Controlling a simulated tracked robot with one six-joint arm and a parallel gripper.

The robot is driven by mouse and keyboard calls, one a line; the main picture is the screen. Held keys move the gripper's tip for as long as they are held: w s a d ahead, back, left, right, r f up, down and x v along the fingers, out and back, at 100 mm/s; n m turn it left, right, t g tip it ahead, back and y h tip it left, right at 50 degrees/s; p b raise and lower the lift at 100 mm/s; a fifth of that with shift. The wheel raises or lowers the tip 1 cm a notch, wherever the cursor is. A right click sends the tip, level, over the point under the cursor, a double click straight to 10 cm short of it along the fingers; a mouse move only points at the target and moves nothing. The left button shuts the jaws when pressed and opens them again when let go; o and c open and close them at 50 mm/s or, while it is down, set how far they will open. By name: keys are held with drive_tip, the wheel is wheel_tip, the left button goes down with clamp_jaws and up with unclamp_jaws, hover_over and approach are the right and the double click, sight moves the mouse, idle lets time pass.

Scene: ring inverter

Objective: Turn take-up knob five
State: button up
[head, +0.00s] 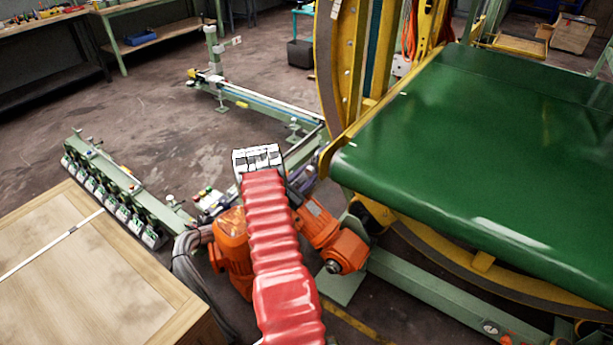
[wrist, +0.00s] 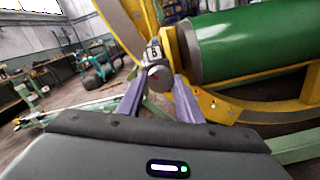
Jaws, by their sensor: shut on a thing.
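Take-up knob five (wrist: 159,77) is a round grey knob in the middle of the wrist view. A white plate marked 5 (wrist: 153,52) sits just above it on the yellow frame. My gripper (wrist: 160,90) has its two purple-grey fingers on either side of the knob and is shut on it. The knob's turn angle cannot be read. In the head view my red ribbed arm reaches forward toward the machine, and its end hides the knob and the fingertips.
The large green roll or belt (head: 480,160) lies close on the right, with the yellow ring (head: 340,60) beside it. Orange motors (head: 342,248) stand near my arm. A wooden-topped crate (head: 90,270) is at the left. Bare floor (head: 150,100) lies beyond.

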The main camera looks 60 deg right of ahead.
drive_tip(key=shift+m, duration=1.3)
drive_tip(key=o, duration=1)
drive_tip(key=shift+o, duration=0.2)
drive_tip(key=w+a, duration=0.2)
drive_tip(key=a, duration=1.1)
drive_tip(key=shift+a, duration=0.3)
drive_tip(key=shift+f, duration=0.15)
